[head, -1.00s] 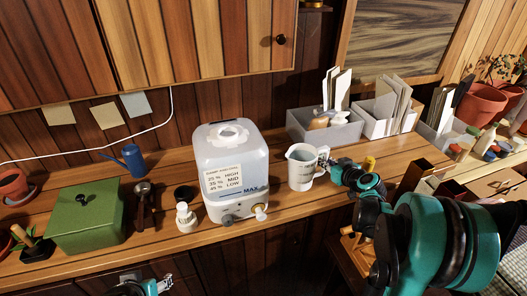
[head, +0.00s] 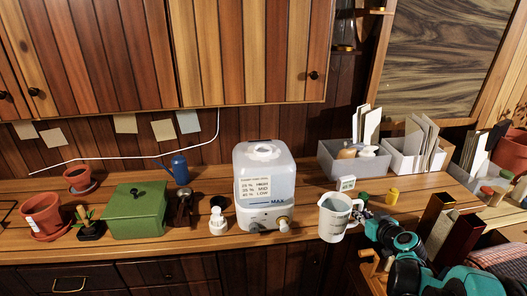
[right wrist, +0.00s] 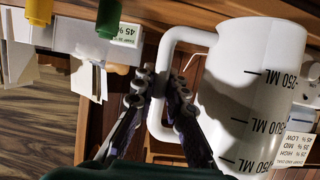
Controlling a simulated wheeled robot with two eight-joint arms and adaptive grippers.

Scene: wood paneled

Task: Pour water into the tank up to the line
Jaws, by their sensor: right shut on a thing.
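The tank (head: 283,188), a translucent box with a white base, stands on the wooden counter. It has a round top fitting, a setting label and a MAX mark low on its front. The white measuring jug (head: 333,221) is right of the tank, apart from it, upright near the counter's front edge. My right gripper (right wrist: 160,88) is shut on the jug's handle; the ML marks show in the right wrist view. In the head view the right gripper (head: 361,206) is partly hidden beside the jug. The water level in the jug cannot be told. My left gripper is out of view.
A white bottle (head: 217,222) stands left of the tank, and a green box (head: 135,215) farther left. A grey bin (head: 355,168) and a small label card (head: 347,183) are behind the jug. A yellow bottle (head: 392,195) is to the right.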

